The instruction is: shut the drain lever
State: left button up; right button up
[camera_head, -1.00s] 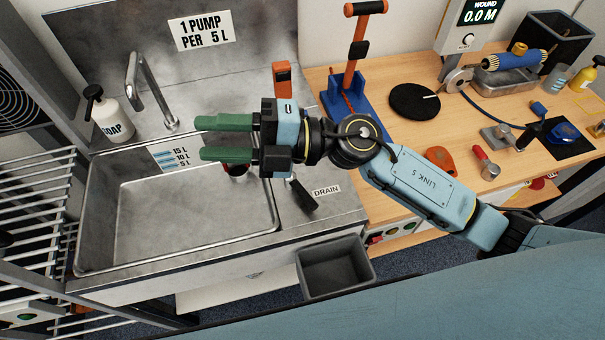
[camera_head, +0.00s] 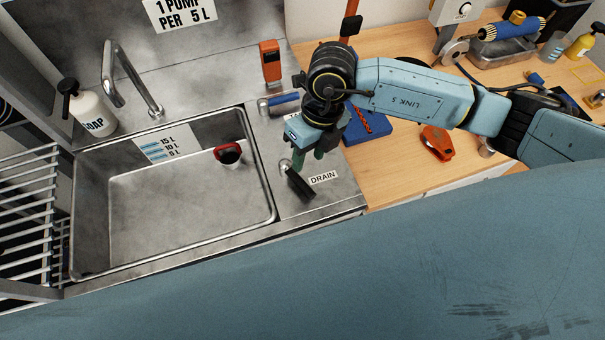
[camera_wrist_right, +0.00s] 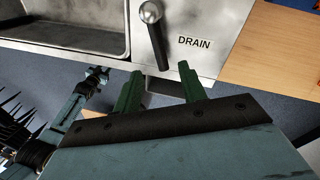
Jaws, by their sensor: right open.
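The drain lever (camera_head: 299,184) has a black handle on a round metal pivot, on the steel counter right of the sink. It points toward the front, slanting right, beside the DRAIN label (camera_head: 323,177). My right gripper (camera_head: 312,161) points down just behind the lever, its green fingers partly hidden by its own body. In the right wrist view the lever (camera_wrist_right: 156,38) shows ahead of the two green fingers (camera_wrist_right: 160,90), which are spread and empty, with the handle's end near the gap between them. My left gripper is out of view in the head view.
The steel sink basin (camera_head: 180,215) lies left of the lever, with a red-rimmed dark item (camera_head: 228,153) at its back wall. A blue-handled lever (camera_head: 283,101) and an orange device (camera_head: 271,62) stand behind. A soap bottle (camera_head: 88,110) is at the back left.

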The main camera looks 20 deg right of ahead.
aim_at(302, 182)
jog(key=f, duration=0.2)
jog(key=a+f, duration=0.1)
jog(key=f, duration=0.5)
jog(key=shift+s+a+f, duration=0.1)
jog(key=shift+s+a, duration=0.2)
grip_shut()
